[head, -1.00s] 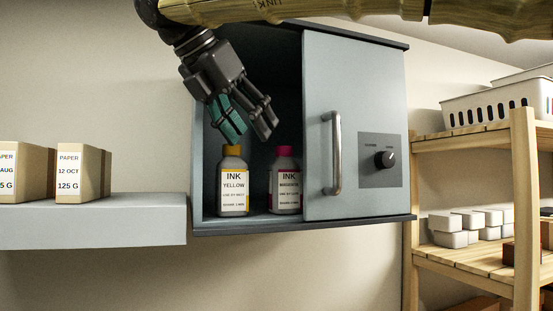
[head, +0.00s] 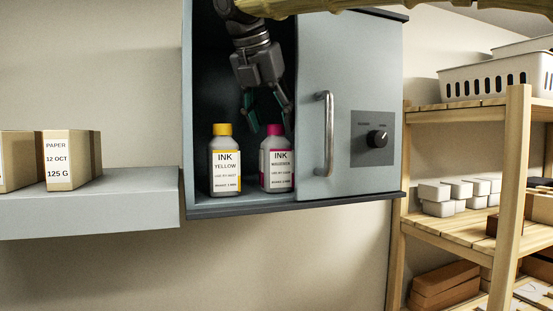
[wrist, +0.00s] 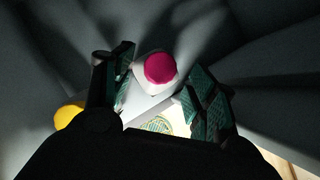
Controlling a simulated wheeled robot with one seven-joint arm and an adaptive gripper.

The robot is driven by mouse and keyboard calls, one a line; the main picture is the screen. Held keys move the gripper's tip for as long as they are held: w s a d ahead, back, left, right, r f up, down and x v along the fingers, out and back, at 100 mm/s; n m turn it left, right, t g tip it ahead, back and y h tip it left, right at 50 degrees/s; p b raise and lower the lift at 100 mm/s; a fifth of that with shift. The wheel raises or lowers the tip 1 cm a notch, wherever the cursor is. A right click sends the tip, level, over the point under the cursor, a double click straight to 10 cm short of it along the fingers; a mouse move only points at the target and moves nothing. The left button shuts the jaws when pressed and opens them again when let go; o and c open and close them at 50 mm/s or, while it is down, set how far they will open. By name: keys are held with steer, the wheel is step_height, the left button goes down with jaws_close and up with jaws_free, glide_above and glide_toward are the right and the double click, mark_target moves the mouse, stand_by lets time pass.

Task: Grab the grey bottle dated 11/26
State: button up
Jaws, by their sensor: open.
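Two pale grey ink bottles stand upright in the open left part of a wall cabinet. The INK YELLOW bottle (head: 225,160) has a yellow cap, and the INK MAGENTA bottle (head: 276,165) to its right has a magenta cap. The small date print on both labels is too small to read. My gripper (head: 269,124) is open and points down just above the magenta bottle. In the wrist view, the magenta cap (wrist: 160,68) lies between my open fingers (wrist: 158,82). The yellow cap (wrist: 69,115) shows at the left, partly hidden by my gripper.
The cabinet door (head: 340,110) with its vertical handle (head: 326,145) covers the right side, close to the magenta bottle. A grey ledge (head: 110,205) with paper boxes (head: 68,160) is at left. A wooden shelf (head: 455,230) stands at right.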

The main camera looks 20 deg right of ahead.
steer(key=shift+x, duration=0.8)
steer(key=shift+a, duration=0.1)
jaws_close()
